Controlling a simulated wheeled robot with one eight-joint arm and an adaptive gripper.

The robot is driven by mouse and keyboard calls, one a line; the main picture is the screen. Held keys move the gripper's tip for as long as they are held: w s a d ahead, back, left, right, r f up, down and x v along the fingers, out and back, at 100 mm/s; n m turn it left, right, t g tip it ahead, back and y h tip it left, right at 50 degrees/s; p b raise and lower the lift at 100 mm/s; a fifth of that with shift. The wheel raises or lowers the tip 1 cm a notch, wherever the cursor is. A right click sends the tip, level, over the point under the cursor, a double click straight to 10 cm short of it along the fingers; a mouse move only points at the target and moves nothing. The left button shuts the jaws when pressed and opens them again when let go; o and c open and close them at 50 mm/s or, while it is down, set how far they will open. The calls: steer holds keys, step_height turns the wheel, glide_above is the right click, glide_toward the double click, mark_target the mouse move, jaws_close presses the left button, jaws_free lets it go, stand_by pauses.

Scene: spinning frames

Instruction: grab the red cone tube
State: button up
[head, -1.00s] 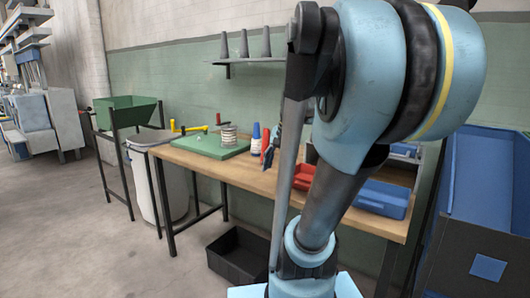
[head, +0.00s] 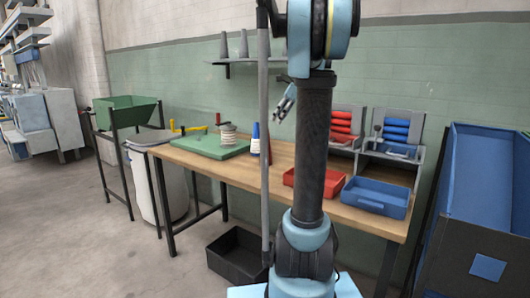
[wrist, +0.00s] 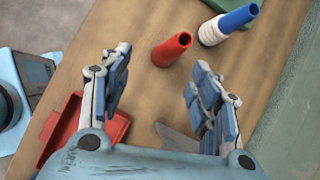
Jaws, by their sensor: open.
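The red cone tube (wrist: 170,50) stands on the wooden workbench in the wrist view, its open narrow end toward the camera. It lies beyond the fingertips, between the lines of the two fingers, and nothing touches it. My gripper (wrist: 160,65) is open and empty. In the head view my gripper (head: 284,104) hangs above the bench.
A red tray (head: 300,186) and a blue tray (head: 375,197) sit at the bench's front right. Racks with red tubes (head: 341,122) and blue tubes (head: 396,130) stand behind. A green board (head: 205,147) with a stack of rings (head: 229,137) lies left.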

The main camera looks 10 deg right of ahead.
mark_target(268, 132)
steer(key=shift+m, duration=0.8)
steer(key=w+a+f, duration=0.1)
steer(key=w+f, duration=0.1)
steer(key=f, duration=0.1)
steer(key=w+a+f, duration=0.1)
steer(key=w+f, duration=0.1)
steer(key=f, duration=0.1)
steer(key=w+a+f, duration=0.2)
steer(key=f, duration=0.1)
steer(key=shift+w+a+f, duration=0.1)
steer(key=shift+w+f, duration=0.05)
steer(key=shift+w, duration=0.05)
steer(key=shift+w+x, duration=0.2)
steer(key=shift+x, duration=2.45)
steer(key=shift+a+r, duration=0.15)
steer(key=shift+r, duration=0.05)
steer(key=c, duration=1.1)
